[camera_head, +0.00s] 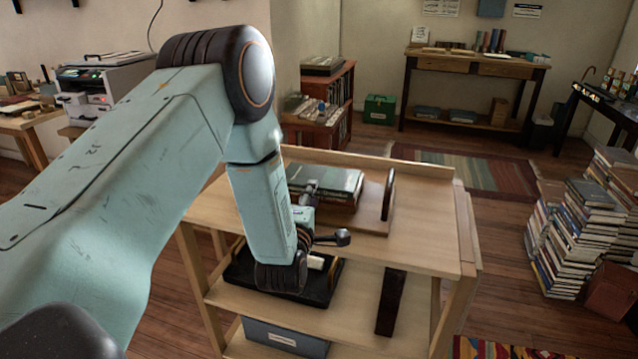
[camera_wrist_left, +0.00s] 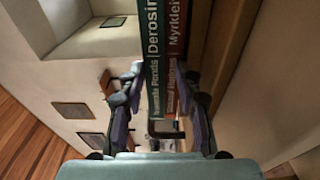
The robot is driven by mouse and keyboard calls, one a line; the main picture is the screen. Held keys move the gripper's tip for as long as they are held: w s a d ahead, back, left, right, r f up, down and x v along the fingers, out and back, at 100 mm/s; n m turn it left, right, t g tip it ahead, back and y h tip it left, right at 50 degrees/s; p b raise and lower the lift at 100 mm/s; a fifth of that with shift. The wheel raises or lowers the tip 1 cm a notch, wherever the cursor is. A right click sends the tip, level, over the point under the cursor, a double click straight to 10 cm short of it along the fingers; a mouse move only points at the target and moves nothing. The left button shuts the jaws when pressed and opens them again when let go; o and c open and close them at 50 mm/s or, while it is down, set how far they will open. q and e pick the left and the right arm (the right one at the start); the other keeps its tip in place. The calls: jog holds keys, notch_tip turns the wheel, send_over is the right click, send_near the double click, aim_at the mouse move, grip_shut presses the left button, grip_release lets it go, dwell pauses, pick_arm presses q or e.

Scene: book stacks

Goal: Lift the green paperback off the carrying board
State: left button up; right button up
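The green paperback (camera_head: 335,178) lies flat on top of a small stack on the carrying board (camera_head: 372,212), on the cart's top shelf. Its lettered spine shows in the left wrist view (camera_wrist_left: 151,75), beside the spine of a dark red book (camera_wrist_left: 174,70). My left gripper (camera_head: 325,213) is at the near side of the stack, with one finger near the green cover. In the left wrist view its fingers (camera_wrist_left: 163,100) stand apart on either side of the two spines. Whether they touch the books is unclear. My right gripper is not in view.
A dark upright piece (camera_head: 388,195) stands on the board right of the stack. The cart's top (camera_head: 430,235) is clear to the right. A black tray (camera_head: 320,290) sits on the lower shelf. Tall book piles (camera_head: 580,235) stand on the floor at right.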

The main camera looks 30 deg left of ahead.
pick_arm(q)
grip_shut()
jog(key=shift+r, duration=0.1)
dwell(0.4)
